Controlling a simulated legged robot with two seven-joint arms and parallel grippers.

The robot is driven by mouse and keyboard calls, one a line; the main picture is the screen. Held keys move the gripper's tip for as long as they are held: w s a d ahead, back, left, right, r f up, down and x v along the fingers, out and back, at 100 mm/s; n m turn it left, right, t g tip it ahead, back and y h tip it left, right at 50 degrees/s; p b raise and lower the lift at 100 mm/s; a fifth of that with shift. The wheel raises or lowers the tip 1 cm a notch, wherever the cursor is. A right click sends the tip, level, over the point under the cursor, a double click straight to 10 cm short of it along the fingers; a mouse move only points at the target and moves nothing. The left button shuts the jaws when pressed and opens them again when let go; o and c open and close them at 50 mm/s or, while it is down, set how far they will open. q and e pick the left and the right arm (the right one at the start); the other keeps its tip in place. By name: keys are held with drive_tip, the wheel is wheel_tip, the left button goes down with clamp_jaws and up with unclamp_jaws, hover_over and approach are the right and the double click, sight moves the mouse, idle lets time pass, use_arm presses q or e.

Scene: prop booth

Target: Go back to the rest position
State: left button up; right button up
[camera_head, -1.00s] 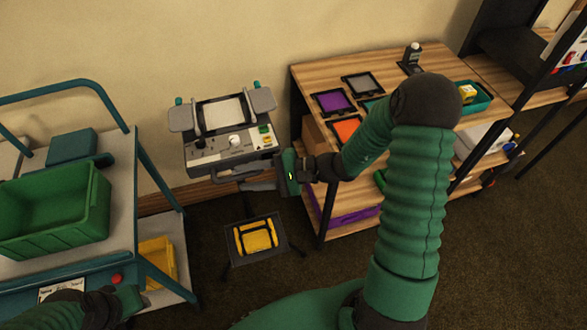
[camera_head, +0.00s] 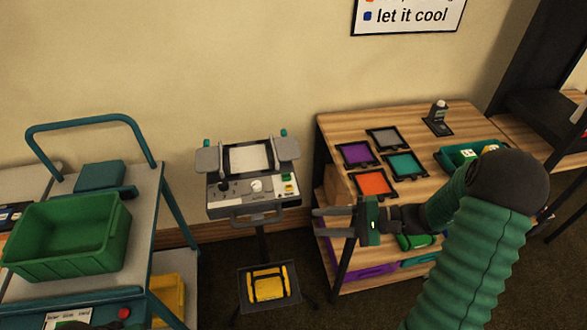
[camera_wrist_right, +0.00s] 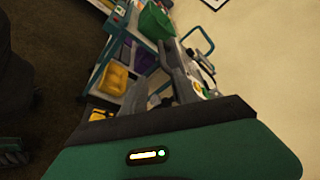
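My right gripper (camera_head: 322,222) is to the right of the grey machine (camera_head: 238,188), in front of the wooden shelf unit. Its two grey fingers point left, apart, with nothing between them. In the right wrist view the fingers (camera_wrist_right: 160,88) also stand apart and empty. My left gripper is not in view; only a small dark piece, probably of my left arm, shows at the bottom left edge of the head view.
A green bin (camera_head: 68,240) sits on a trolley at the left. The shelf unit's top (camera_head: 335,132) holds purple, grey, teal and orange framed squares, a small bottle-like item (camera_head: 438,112) and a teal tray (camera_head: 447,159). A yellow item (camera_head: 268,285) lies low below the machine.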

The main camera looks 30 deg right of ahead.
drive_tip(key=s+a+f+n+g+h+p, duration=0.2)
drive_tip(key=s+a+f+n+g+h, duration=0.55)
drive_tip(key=s+n+g+h, duration=0.2)
drive_tip(key=w+r+n+t+h, duration=0.1)
drive_tip(key=w+a+r+n+t+h, duration=0.1)
drive_tip(key=w+r+n+t+h, duration=0.1)
drive_tip(key=n, duration=0.1)
drive_tip(key=shift+w+a+r+t, duration=0.1)
drive_tip(key=shift+w+a+t, duration=0.15)
drive_tip(key=shift+w, duration=0.1)
drive_tip(key=shift+d, duration=0.3)
drive_tip(key=shift+a, duration=0.2)
drive_tip(key=shift+d, duration=0.1)
idle(0.4)
drive_tip(key=shift+s, duration=0.1)
